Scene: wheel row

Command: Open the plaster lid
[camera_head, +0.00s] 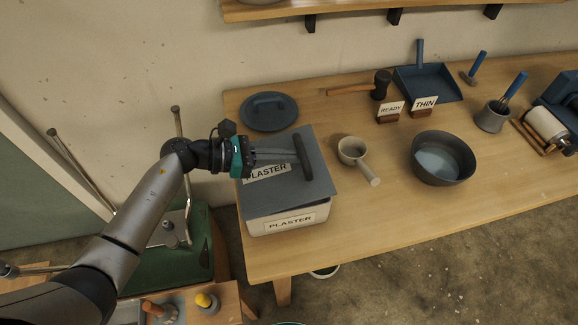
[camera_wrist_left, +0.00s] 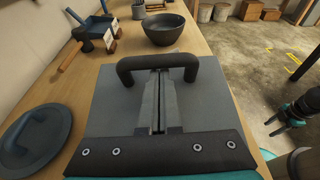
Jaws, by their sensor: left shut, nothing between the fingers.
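The plaster box (camera_head: 256,228) is a pale bin with a PLASTER label, at the near left of the wooden table. Its flat grey lid (camera_head: 318,183) lies over its top, with a second PLASTER label and a dark bar handle (camera_head: 303,158). The lid (camera_wrist_left: 105,105) and its arched handle (camera_wrist_left: 190,60) also show in the left wrist view. My left gripper (camera_head: 294,157) is shut and empty, above the lid with its fingertips at the handle. I cannot tell whether they touch it. A dark and teal part of my right arm shows at the right of the left wrist view.
A round grey lid (camera_head: 268,112) lies behind the box. A mallet (camera_head: 380,86), READY and THIN signs, and a blue dustpan (camera_head: 428,83) are farther back. The table front right is clear.

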